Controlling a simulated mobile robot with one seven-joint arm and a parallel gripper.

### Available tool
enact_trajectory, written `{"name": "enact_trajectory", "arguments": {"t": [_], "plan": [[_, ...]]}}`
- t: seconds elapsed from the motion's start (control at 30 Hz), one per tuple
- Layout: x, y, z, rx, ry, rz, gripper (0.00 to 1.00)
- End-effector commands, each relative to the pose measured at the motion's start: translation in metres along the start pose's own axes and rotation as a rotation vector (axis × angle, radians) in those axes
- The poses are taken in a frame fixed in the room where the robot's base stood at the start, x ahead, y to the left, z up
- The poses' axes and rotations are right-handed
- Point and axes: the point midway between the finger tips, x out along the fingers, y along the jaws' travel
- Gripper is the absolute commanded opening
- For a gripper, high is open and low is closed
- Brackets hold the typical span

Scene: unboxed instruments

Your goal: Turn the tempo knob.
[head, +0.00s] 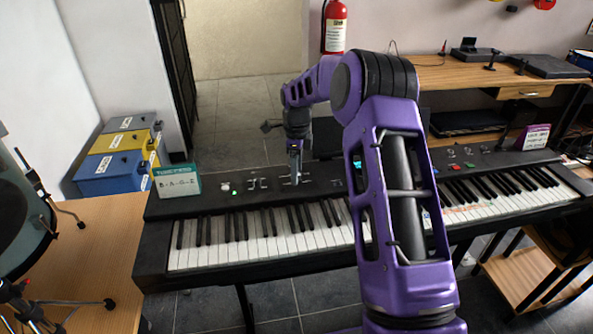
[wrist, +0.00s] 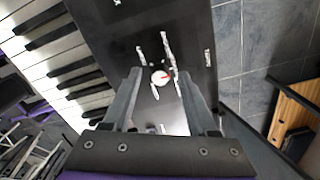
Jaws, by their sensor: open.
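In the wrist view a small round white knob (wrist: 158,77) with a red mark sits on the black keyboard panel, among white printed marks. It appears between the two fingertips of my gripper (wrist: 161,74), which is open; I cannot tell how far above the knob the tips are or whether they touch it. In the head view my gripper (head: 295,177) points down at the left half of the panel of the black keyboard (head: 205,200). The knob under it is not clear in that view. No label naming it is readable.
Another pale knob (head: 225,187) and a green light (head: 234,193) are on the panel's left end. A teal-and-white card (head: 178,182) stands at the left corner, a purple card (head: 533,137) at the right. My arm hides the panel's middle. Stacked boxes (head: 120,150) stand behind left.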

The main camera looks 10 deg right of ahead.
Motion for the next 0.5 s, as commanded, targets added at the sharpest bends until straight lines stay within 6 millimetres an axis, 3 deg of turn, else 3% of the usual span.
{"name": "enact_trajectory", "arguments": {"t": [0.23, 0.5], "plan": [[0.0008, 0.0, 0.0001, 0.0, 0.0, 0.0, 0.59], [0.0005, 0.0, 0.0002, 0.0, 0.0, 0.0, 0.1]]}}
